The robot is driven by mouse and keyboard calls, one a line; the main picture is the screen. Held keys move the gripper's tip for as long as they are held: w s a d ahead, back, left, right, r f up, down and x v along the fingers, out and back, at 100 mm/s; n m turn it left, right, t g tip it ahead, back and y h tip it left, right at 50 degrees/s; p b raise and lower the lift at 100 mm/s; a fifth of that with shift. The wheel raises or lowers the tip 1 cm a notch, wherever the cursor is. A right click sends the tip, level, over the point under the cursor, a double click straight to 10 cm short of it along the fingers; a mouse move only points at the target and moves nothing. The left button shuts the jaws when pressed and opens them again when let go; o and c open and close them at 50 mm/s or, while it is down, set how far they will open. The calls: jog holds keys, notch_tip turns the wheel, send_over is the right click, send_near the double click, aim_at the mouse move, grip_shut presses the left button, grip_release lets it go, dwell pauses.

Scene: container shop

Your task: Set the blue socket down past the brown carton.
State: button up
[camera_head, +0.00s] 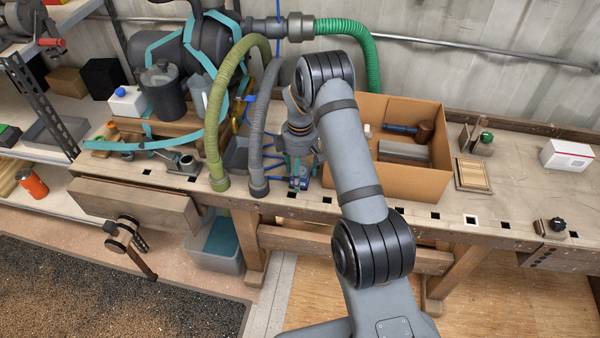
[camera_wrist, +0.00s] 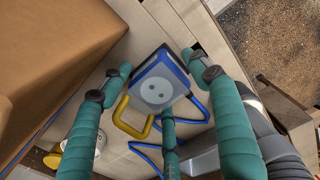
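The blue socket (camera_wrist: 158,84), a blue block with a pale grey two-hole face, sits on the workbench close to the brown carton. In the head view the socket (camera_head: 302,183) shows small at the bench's front edge, partly hidden by my arm. My gripper (camera_wrist: 157,70) has teal fingers spread to either side of the socket, with a gap at the left finger; contact on the right is unclear. In the head view my gripper (camera_head: 297,165) points down beside the carton's left wall. The brown carton (camera_head: 408,186) is open-topped; its side fills the wrist view's upper left (camera_wrist: 50,50).
A yellow shackle-like piece (camera_wrist: 133,120) and blue cable (camera_wrist: 195,112) lie by the socket. Grey (camera_head: 258,150) and green (camera_head: 215,150) hoses stand left of my gripper. Right of the carton are a wooden frame (camera_head: 473,175) and a white box (camera_head: 567,156), with bare bench between.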

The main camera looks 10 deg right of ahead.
jog(key=shift+o, duration=0.5)
jog(key=shift+w+r, duration=0.1)
jog(key=shift+r, duration=0.5)
notch_tip(320, 180, up, 11)
jog(key=b, duration=0.1)
jog(key=shift+f, duration=0.1)
notch_tip(320, 180, down, 12)
jog(key=shift+r+p, duration=0.25)
jog(key=shift+p, duration=0.4)
jog(key=shift+r+b, duration=0.3)
jog(key=shift+r, duration=0.95)
